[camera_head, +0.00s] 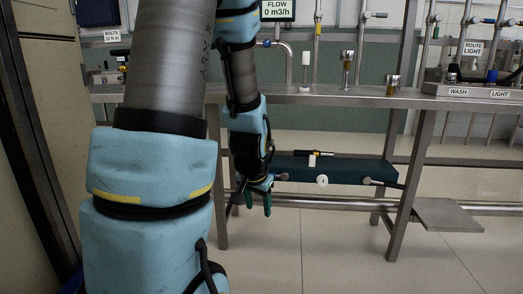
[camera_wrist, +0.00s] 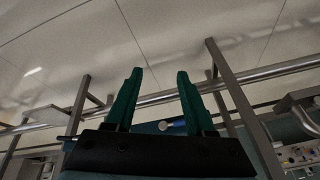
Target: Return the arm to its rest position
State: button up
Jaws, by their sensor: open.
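My arm reaches down from the top of the head view. My gripper (camera_head: 258,207) hangs with its green fingers pointing down, in front of the metal bench frame and below the bench top. In the wrist view my gripper (camera_wrist: 158,78) shows two green fingers spread apart with nothing between them. Beyond the fingertips lie the tiled floor and a metal rail. I see no contact between the fingers and anything else.
A steel bench (camera_head: 340,98) with taps and fittings stands behind the gripper. A dark green shelf (camera_head: 345,171) with a dark tool and a white knob sits beneath it. A metal rail (camera_head: 320,204) runs low. A flat step (camera_head: 447,214) is at right. The front floor is clear.

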jog(key=s+a+r+n+g, duration=0.3)
jog(key=s+a+n, duration=0.25)
jog(key=s, duration=0.25)
notch_tip(320, 180, up, 36)
jog(key=p, duration=3.5)
jog(key=shift+s+a+m+y+p, duration=0.15)
jog(key=shift+s+m+y+p, duration=0.15)
jog(key=shift+s+m, duration=0.15)
jog(key=shift+f, duration=0.1)
